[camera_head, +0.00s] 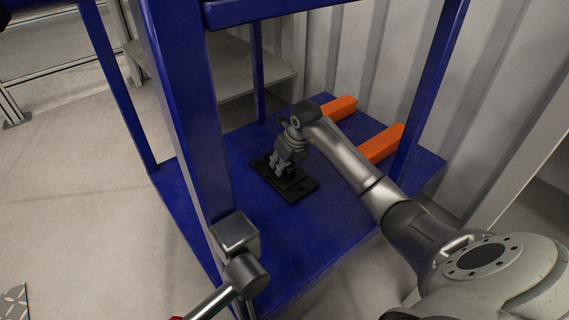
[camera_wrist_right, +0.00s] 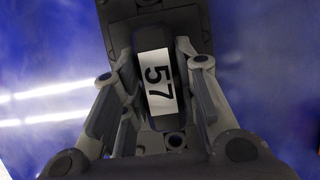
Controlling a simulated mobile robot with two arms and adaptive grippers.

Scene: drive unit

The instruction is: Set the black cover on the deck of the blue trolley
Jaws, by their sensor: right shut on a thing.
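The black cover (camera_head: 304,188) is a flat dark plate with a raised middle part. In the head view it is at the blue deck (camera_head: 240,222) of the blue trolley (camera_head: 186,110); whether it touches the deck I cannot tell. My right gripper (camera_head: 286,170) is over the cover's middle and shut on it. In the right wrist view the cover's raised part (camera_wrist_right: 172,62), with a white label reading 57, is between the fingers of the right gripper (camera_wrist_right: 160,85). The fingers hide part of the cover. My left gripper is not in view.
Two orange blocks (camera_head: 382,143) (camera_head: 340,108) are at the back right of the deck. Blue posts (camera_head: 430,80) rise at the trolley's corners, with a blue bar across the top. A grey corrugated wall (camera_head: 495,110) stands behind. The deck's front part is clear.

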